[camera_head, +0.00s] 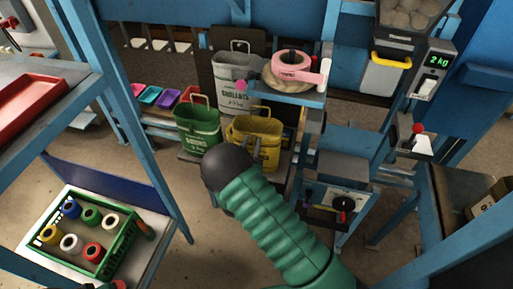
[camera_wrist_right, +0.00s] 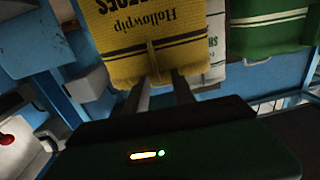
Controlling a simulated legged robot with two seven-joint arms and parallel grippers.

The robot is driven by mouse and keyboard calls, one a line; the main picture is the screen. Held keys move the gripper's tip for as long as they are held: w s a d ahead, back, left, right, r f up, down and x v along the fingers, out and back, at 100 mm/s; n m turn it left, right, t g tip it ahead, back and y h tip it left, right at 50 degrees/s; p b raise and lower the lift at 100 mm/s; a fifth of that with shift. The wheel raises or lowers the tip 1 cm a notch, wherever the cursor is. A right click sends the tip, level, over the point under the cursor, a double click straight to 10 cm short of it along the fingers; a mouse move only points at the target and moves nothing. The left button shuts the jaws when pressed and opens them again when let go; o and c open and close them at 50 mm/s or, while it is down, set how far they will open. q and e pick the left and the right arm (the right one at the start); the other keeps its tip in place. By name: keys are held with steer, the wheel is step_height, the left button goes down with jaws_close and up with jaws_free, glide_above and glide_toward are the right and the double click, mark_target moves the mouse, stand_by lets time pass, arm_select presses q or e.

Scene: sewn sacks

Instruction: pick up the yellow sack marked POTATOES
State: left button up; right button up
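The yellow sack (camera_head: 266,131) stands upright between the green sack and the blue machine frame in the head view. It fills the upper middle of the right wrist view (camera_wrist_right: 190,52), upside down, with "Hollowpip" lettering, part of its marking and dark stripes. A narrow yellow tab (camera_wrist_right: 153,58) sticks out from its face. My right gripper (camera_wrist_right: 162,82) is open at the sack's face, its two fingers on either side of the tab with gaps beside it. Finger contact with the sack cannot be told.
A green sack (camera_head: 198,130) stands left of the yellow one, and a grey-white sack (camera_head: 237,78) behind. A green crate (camera_head: 124,240) of spools sits lower left. A scale display (camera_head: 437,60) is at right.

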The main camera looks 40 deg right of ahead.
steer(key=shift+d+f, duration=0.1)
steer(key=shift+d, duration=0.1)
steer(key=shift+c, duration=1)
jaws_close()
